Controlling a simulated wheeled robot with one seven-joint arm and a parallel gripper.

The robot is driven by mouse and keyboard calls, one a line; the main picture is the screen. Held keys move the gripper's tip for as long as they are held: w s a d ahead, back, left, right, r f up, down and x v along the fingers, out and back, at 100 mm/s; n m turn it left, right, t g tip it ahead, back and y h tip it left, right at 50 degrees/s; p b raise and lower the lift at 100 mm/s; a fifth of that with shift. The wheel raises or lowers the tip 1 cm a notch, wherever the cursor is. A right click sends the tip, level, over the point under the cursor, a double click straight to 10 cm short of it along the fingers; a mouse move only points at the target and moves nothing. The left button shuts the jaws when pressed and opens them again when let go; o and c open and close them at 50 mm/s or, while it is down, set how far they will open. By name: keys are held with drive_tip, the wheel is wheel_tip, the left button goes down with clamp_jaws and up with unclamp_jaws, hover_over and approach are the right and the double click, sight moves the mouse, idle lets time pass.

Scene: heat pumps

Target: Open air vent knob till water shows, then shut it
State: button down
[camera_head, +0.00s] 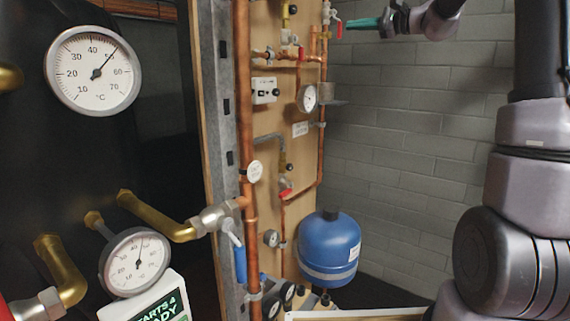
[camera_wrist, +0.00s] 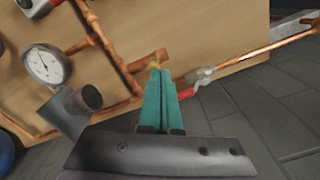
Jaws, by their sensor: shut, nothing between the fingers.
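My gripper (camera_head: 352,23) is at the top right of the head view, its teal fingers closed and pointing left toward the pipework. In the wrist view the closed fingers (camera_wrist: 157,74) reach up to a small brass-coloured part (camera_wrist: 155,63) at the end of a short copper stub. This part may be the air vent knob, but the fingertips partly hide it. I cannot tell whether they touch it. A red-handled valve (camera_head: 338,25) is just left of the fingertips in the head view; its red handle (camera_wrist: 187,95) is right beside the fingers in the wrist view. I see no water.
A grey cup (camera_head: 327,91) stands on a small bracket below; it also shows in the wrist view (camera_wrist: 72,110). A dial gauge (camera_head: 308,97) and copper pipes crowd the wooden board (camera_head: 270,130). A blue tank (camera_head: 329,246) hangs lower. Space before the brick wall is clear.

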drive_tip(key=x, duration=0.7)
idle(0.3)
drive_tip(key=shift+f, duration=0.25)
drive_tip(key=shift+f, duration=0.3)
idle(0.6)
drive_tip(key=shift+s+f, duration=0.1)
drive_tip(key=shift+f, duration=0.15)
drive_tip(key=shift+a, duration=0.1)
drive_tip(key=v, duration=0.6)
drive_tip(key=shift+s+a+r, duration=0.2)
drive_tip(key=shift+s+a, duration=0.05)
drive_tip(key=shift+s, duration=0.05)
